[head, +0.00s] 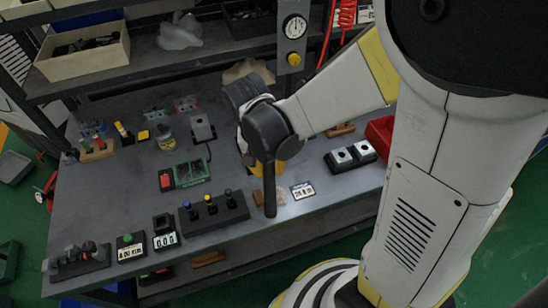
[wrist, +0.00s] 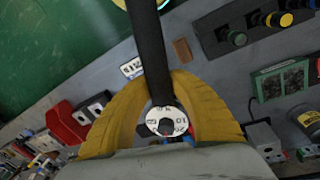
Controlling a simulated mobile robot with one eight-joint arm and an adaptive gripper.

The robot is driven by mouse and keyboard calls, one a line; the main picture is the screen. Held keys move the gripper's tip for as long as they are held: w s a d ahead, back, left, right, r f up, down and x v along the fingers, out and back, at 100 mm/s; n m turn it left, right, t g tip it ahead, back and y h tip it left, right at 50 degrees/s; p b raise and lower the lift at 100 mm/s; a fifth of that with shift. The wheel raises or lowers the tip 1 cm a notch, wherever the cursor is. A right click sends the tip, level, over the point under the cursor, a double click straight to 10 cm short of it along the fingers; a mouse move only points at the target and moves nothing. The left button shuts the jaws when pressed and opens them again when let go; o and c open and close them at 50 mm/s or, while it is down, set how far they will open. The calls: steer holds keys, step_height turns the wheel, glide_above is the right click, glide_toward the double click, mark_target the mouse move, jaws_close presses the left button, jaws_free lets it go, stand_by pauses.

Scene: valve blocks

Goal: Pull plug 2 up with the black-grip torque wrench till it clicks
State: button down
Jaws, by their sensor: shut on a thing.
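My gripper (head: 262,168) hangs over the middle front of the grey workbench (head: 110,190). In the wrist view its yellow fingers (wrist: 160,88) are closed around a long black shaft, which looks like the torque wrench (wrist: 148,45). A pale round dial with markings (wrist: 166,121) sits on it between the fingers. In the head view the wrench's black bar (head: 269,192) points down towards the front edge. Two pale blocks with dark round tops (head: 350,157) stand on a black base to the right. No number is legible on them, so I cannot tell which is plug 2.
A white printed card (head: 302,190) lies right of the wrench. A black block with coloured knobs (head: 213,210) stands to its left. A red bin (head: 380,135) is at the right. A gauge (head: 294,27) and red coiled hose (head: 347,14) are at the back.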

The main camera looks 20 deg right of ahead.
steer(key=shift+d, duration=0.2)
steer(key=shift+f+b, duration=2.25)
steer(key=shift+f, duration=0.2)
steer(key=shift+f+b, duration=1.25)
steer(key=shift+a, duration=0.15)
steer(key=shift+w+a+m, duration=0.25)
steer(key=shift+a+m, duration=0.2)
steer(key=shift+a, duration=0.1)
steer(key=shift+w+a+m, duration=0.2)
steer(key=shift+a+m, duration=0.25)
steer(key=shift+a, duration=0.1)
steer(key=shift+w+a+m+b, duration=0.2)
steer(key=shift+w+a+m, duration=0.15)
steer(key=shift+a+m, duration=0.15)
steer(key=shift+w+a+m+b, duration=0.15)
steer(key=shift+w+a+m, duration=0.2)
steer(key=shift+a, duration=0.2)
